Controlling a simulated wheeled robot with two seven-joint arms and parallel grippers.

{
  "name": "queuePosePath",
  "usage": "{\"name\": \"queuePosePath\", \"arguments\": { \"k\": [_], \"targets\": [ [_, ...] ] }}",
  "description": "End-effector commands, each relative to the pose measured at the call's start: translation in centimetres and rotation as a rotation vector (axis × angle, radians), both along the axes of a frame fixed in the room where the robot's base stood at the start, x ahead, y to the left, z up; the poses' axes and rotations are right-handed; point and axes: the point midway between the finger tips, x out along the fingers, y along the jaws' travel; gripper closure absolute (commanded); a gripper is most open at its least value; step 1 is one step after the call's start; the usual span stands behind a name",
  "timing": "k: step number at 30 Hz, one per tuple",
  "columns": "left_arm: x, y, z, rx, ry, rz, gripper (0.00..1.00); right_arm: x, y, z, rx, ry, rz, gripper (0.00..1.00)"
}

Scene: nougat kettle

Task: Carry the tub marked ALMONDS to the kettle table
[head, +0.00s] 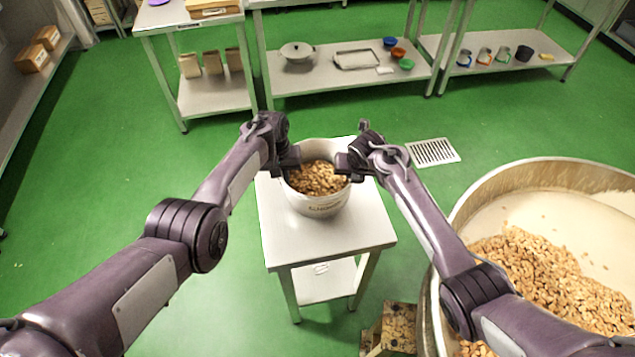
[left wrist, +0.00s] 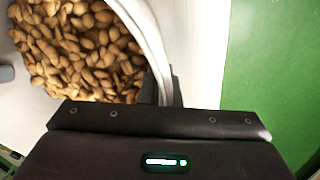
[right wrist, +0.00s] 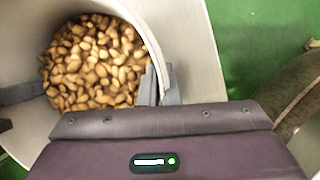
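A pale round tub (head: 322,205) full of almonds is over the small steel table (head: 350,237), upright; its printed label faces me but is too small to read surely. I cannot tell whether its base touches the table top. My left gripper (head: 290,160) is at the tub's left rim and my right gripper (head: 347,163) at its right rim. In the left wrist view the rim (left wrist: 150,40) runs between the left fingers (left wrist: 163,88). In the right wrist view the rim (right wrist: 158,55) runs between the right fingers (right wrist: 160,87). Both look closed on the rim.
A large kettle (head: 440,290) holding nuts and a pale mass stands at the right. Steel shelf tables (head: 345,87) line the back. Green floor is free to the left; a drain grate (head: 433,152) lies behind.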

Motion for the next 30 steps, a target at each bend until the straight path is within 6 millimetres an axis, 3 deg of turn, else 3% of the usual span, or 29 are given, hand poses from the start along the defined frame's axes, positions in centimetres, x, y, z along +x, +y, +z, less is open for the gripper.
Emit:
{"name": "queuePosePath", "arguments": {
  "k": [17, 30],
  "targets": [
    [0.1, 0.0, 0.3, 0.000, -0.001, 0.000, 1.00, 0.1, -0.1, 0.3, 0.000, -0.002, -0.005, 1.00],
    [0.1, 0.0, 4.0, 0.000, -0.001, 0.000, 1.00, 0.1, -0.1, 4.0, 0.000, -0.002, -0.006, 1.00]
  ]
}}
